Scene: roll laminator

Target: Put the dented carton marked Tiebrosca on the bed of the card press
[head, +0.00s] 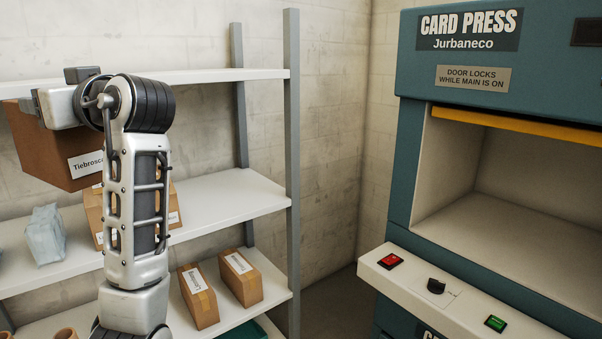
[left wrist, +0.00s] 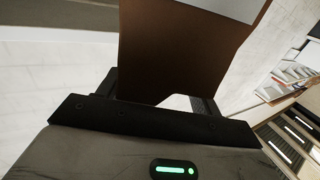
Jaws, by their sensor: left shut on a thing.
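The brown carton marked Tiebrosca (head: 52,150) is at the left of the head view, in front of the shelves and partly hidden by my left arm. It also fills the top of the left wrist view (left wrist: 175,55). My left gripper (left wrist: 160,100) is shut on it; in the head view the arm covers the fingertips. Any dent on the carton is hard to make out. The card press (head: 400,180) stands at the right, with its opening facing me. Its bed (head: 510,235) is a bare pale surface inside the opening. My right gripper is not in view.
White shelves (head: 230,195) hold a bluish wrapped bundle (head: 46,235), another carton behind my arm, and two small cartons, one (head: 199,296) and another (head: 240,278). A grey post (head: 292,150) ends the shelves. The press's control ledge (head: 460,295) juts out below the opening. A yellow-edged door (head: 520,127) is raised.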

